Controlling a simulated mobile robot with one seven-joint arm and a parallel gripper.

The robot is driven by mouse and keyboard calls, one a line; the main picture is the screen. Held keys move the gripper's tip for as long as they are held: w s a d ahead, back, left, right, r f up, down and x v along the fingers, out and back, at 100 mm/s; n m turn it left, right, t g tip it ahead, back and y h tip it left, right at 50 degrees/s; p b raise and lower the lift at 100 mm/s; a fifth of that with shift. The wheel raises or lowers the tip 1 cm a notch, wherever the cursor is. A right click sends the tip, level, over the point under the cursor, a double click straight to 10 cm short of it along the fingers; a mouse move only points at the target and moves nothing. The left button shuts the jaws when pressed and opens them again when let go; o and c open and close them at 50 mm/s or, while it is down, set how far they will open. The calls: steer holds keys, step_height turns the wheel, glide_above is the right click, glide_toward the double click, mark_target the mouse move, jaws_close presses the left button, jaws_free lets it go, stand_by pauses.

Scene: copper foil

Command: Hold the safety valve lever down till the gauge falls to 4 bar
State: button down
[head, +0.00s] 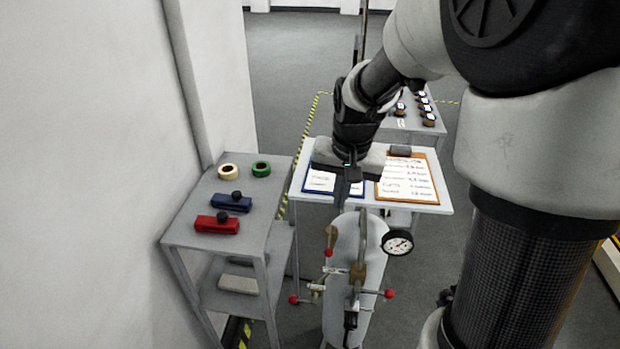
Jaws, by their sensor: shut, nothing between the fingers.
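A grey rounded vessel (343,262) with brass fittings stands at the lower middle of the head view. A round white-faced pressure gauge (397,243) sits at its right; its needle is too small to read. A lever with a red ball end (329,253) is at the brass fittings; I cannot tell surely whether this is the safety valve lever. Two more red-knobbed handles show lower, at left (293,299) and right (389,293). My gripper (342,192) is shut and empty, above and beyond the fittings in the picture; its fingertips are partly unclear. It appears apart from the lever.
A white table (432,208) behind the vessel bears a blue-edged sheet and an orange clipboard (407,178). A grey shelf (180,232) at left holds two tape rolls, a blue block and a red block (217,224). A farther table (418,132) holds several small dark items.

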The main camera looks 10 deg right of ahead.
stand_by(0.3)
glide_above(330, 240)
steer(key=s, duration=0.1)
steer(key=s+x, duration=0.2)
steer(key=x, duration=0.7)
steer(key=f, duration=0.1)
steer(key=s+f, duration=0.1)
steer(key=f, duration=0.2)
steer(key=shift+s+a+f, duration=0.1)
steer(key=shift+s+f, duration=0.05)
steer(key=shift+s, duration=0.25)
steer(key=shift+f+b, duration=0.1)
steer(key=shift+b, duration=0.25)
